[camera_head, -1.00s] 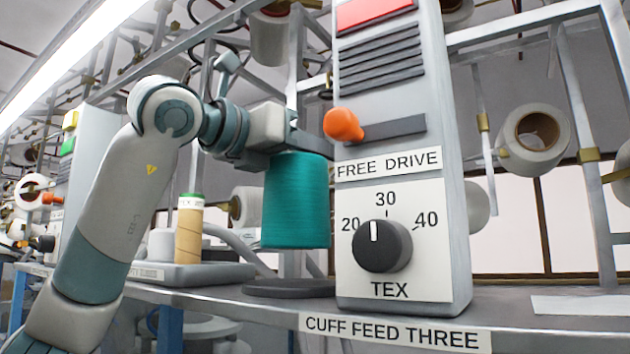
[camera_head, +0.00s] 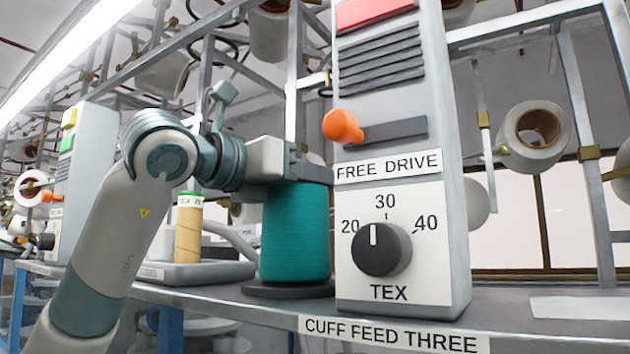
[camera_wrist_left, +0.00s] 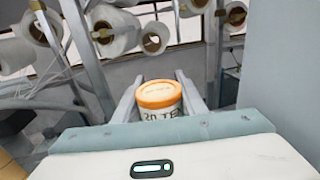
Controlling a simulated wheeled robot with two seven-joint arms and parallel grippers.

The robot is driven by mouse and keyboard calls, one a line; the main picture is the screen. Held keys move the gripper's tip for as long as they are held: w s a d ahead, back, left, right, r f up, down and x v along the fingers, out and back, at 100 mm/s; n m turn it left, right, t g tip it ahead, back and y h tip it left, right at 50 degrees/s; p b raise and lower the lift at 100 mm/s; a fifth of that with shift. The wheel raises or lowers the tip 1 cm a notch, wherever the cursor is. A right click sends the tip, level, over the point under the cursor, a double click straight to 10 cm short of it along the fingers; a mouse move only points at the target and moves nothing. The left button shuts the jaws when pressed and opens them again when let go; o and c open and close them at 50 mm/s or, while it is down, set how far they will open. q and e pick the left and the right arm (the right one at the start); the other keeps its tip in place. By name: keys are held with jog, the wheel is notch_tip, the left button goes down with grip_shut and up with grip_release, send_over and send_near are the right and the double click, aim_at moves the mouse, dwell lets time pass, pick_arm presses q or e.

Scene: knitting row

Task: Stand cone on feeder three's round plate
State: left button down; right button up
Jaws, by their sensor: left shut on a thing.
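The teal yarn cone (camera_head: 296,235) is upright behind the left side of the control box. Its base meets the dark round plate (camera_head: 258,291) and appears to rest on it; any tiny gap cannot be told. My left gripper (camera_head: 302,172) is shut on the cone's top. In the left wrist view the cone's orange top (camera_wrist_left: 159,93), lettered "20 TE…", sits between the two fingers. The label on the shelf edge (camera_head: 392,334) reads CUFF FEED THREE. My right gripper is not in view.
The grey control box (camera_head: 455,220), with a TEX knob (camera_head: 381,248) and orange lever (camera_head: 342,126), stands close right of the cone. A tan cone with green top (camera_head: 188,235) stands on a grey tray (camera_head: 160,276) to the left. Metal frame posts rise behind.

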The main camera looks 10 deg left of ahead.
pick_arm(q)
jog(key=c, duration=1.1)
grip_release()
jog(key=shift+f, duration=0.1)
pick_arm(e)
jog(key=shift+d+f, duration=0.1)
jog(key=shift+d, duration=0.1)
pick_arm(q)
jog(key=shift+r, duration=0.2)
jog(key=shift+s+a+f, duration=0.1)
jog(key=shift+s+a, duration=0.05)
jog(key=b+v, duration=0.3)
jog(key=v, duration=0.4)
jog(key=shift+f, duration=0.1)
jog(key=b+v, duration=0.1)
jog(key=v, duration=0.3)
jog(key=shift+s+a, duration=0.15)
jog(key=shift+s, duration=0.15)
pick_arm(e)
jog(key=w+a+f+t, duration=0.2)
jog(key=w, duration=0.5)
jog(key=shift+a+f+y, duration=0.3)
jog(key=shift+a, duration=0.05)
